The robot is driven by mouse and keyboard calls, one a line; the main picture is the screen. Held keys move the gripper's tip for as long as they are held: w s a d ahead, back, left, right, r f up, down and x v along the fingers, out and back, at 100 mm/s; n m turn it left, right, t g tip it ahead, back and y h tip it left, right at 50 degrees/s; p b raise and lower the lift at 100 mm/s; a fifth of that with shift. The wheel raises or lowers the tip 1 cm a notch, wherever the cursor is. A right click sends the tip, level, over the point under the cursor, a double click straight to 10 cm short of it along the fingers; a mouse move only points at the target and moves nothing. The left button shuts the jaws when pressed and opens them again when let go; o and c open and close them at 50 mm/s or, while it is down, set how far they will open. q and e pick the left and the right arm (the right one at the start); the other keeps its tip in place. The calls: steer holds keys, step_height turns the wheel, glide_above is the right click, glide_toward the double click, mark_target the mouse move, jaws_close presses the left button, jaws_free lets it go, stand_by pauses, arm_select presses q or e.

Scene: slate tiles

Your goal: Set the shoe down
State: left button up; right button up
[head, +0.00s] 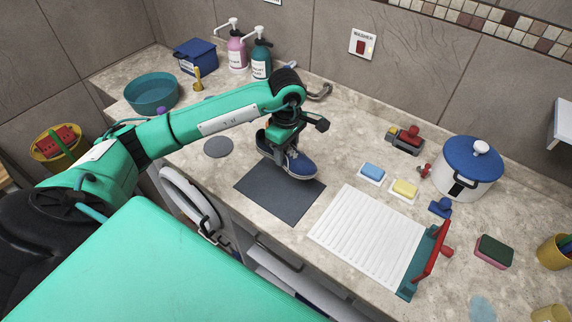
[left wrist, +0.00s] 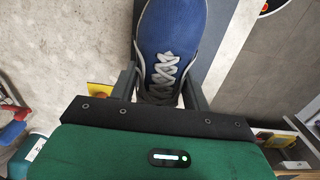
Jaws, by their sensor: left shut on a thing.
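A blue shoe (head: 299,165) with grey laces and a pale sole is at the far edge of a dark grey mat (head: 272,197) on the counter. My left gripper (head: 283,146) is above the shoe and shut on it near its laced part. In the left wrist view the shoe (left wrist: 170,40) lies between the two fingers (left wrist: 163,90), its toe pointing away. I cannot tell whether the sole touches the mat. My right gripper is not in view.
A white ribbed drainboard (head: 365,237) with a red-handled squeegee-like tool (head: 432,255) is right of the mat. Blue and yellow soap bars (head: 405,188) lie behind it. A white pot (head: 468,170) with a blue lid stands further right. A teal bowl (head: 151,95) is at the left.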

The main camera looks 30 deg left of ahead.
mark_target(287, 162)
arm_select(q)
step_height(287, 162, down, 4)
steer(key=shift+w+f+p, duration=0.1)
steer(key=shift+p, duration=0.3)
steer(key=shift+d+f, duration=0.1)
steer(key=shift+f, duration=0.3)
step_height(287, 162, down, 3)
steer(key=shift+f+p, duration=0.2)
steer(key=shift+p, duration=0.55)
steer(key=shift+f, duration=0.15)
steer(key=shift+f+b, duration=0.1)
steer(key=shift+b, duration=0.2)
steer(key=o, duration=1.2)
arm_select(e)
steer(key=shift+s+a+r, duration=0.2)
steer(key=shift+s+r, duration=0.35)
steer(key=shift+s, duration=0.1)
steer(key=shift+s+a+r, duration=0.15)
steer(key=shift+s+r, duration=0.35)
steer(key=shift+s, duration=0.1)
